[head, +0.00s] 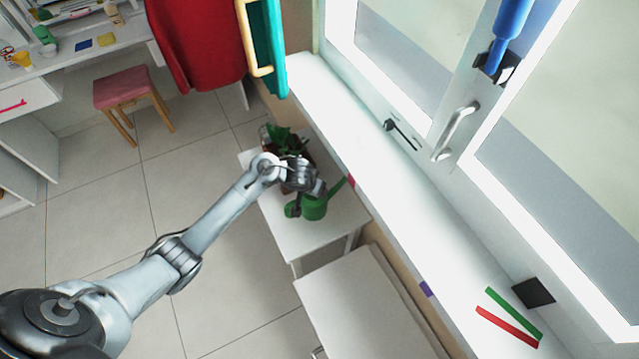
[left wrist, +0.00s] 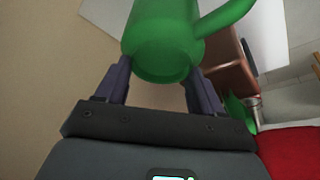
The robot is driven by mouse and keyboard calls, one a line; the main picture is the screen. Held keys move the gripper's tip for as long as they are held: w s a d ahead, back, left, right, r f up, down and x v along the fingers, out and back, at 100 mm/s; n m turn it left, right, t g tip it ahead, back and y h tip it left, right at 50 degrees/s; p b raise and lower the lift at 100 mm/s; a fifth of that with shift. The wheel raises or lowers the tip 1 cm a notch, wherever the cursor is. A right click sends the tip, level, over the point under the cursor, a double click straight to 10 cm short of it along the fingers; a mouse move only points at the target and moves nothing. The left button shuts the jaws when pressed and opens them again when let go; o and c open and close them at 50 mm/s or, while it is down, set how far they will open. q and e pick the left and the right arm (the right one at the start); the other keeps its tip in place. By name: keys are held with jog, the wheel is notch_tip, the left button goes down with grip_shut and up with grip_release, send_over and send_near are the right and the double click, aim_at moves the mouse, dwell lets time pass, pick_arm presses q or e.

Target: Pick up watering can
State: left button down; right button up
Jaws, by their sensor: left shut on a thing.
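The green watering can (head: 315,208) is at the small white table beside the window sill, partly hidden by my left gripper in the head view. Its spout points up and to the right. My left gripper (head: 307,196) is shut on the can. In the left wrist view the can (left wrist: 162,45) sits between the two dark fingers of the left gripper (left wrist: 160,85), which touch its sides. I cannot tell whether the can is resting on the table or lifted. My right gripper is in neither view.
A potted plant (head: 292,150) stands behind the can on the white table (head: 345,215). A white cabinet (head: 365,315) is nearer, and the long window sill (head: 390,200) runs along the right. A pink stool (head: 122,87) stands at the back left. The tiled floor at left is clear.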

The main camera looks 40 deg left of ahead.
pick_arm(q)
jog(key=s+a+p, duration=0.1)
jog(key=s+a, duration=0.2)
jog(key=s, duration=0.4)
jog(key=s+a+p, duration=0.2)
jog(key=s+a, duration=0.2)
jog(key=s, duration=0.3)
jog(key=shift+s, duration=0.2)
jog(key=shift+a+r, duration=0.1)
